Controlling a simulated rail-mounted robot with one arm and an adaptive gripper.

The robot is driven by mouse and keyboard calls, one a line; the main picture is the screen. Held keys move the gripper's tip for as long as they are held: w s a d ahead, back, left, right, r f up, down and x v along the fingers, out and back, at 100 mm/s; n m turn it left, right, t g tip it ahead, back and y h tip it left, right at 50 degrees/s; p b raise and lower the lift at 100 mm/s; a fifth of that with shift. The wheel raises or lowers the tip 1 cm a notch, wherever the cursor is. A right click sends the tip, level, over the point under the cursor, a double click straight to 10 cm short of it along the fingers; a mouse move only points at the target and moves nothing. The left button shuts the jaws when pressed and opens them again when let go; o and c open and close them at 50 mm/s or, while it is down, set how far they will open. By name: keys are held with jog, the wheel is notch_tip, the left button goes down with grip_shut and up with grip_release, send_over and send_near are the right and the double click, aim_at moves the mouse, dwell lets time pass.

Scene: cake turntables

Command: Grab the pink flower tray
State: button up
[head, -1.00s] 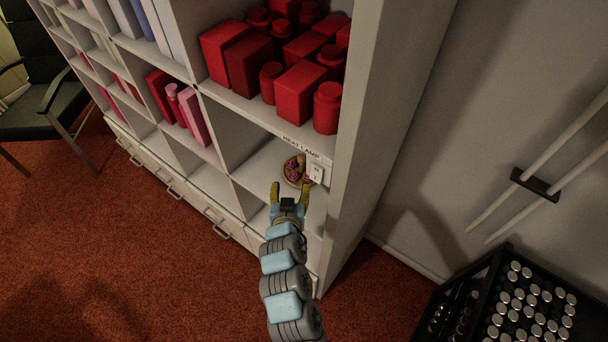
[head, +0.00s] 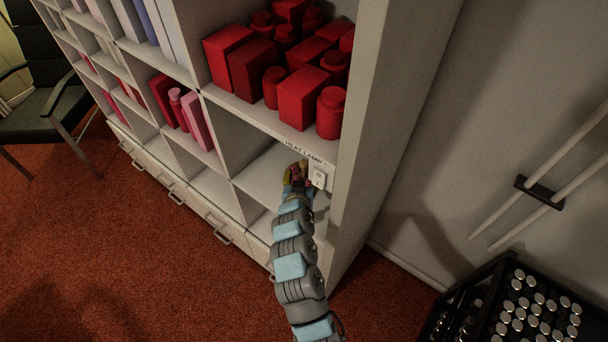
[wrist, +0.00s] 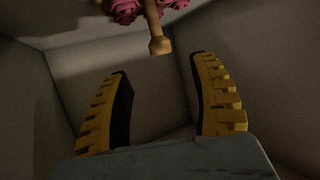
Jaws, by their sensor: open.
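The pink flower tray (wrist: 155,18) shows at the top of the wrist view, with pink roses and a tan wooden part ending in a rounded knob. Its upper part is cut off by the frame edge. My gripper (wrist: 160,85) is open, its two yellow ridged fingers apart with nothing between them; the knob lies just beyond the fingertips, roughly in line with the gap. In the head view my gripper (head: 297,172) reaches into the shelf compartment under the heat lamp label and covers most of the tray.
The white shelf unit (head: 355,120) has compartment walls close on both sides of my gripper. Red boxes and jars (head: 300,95) fill the compartment above. A small white switch (head: 319,177) sits at the front right edge. A black rack (head: 510,310) stands at the lower right.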

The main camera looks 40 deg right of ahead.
aim_at(303, 164)
jog(key=shift+x, duration=1.4)
jog(key=shift+r+x, duration=0.2)
jog(key=shift+x, duration=2.3)
grip_shut()
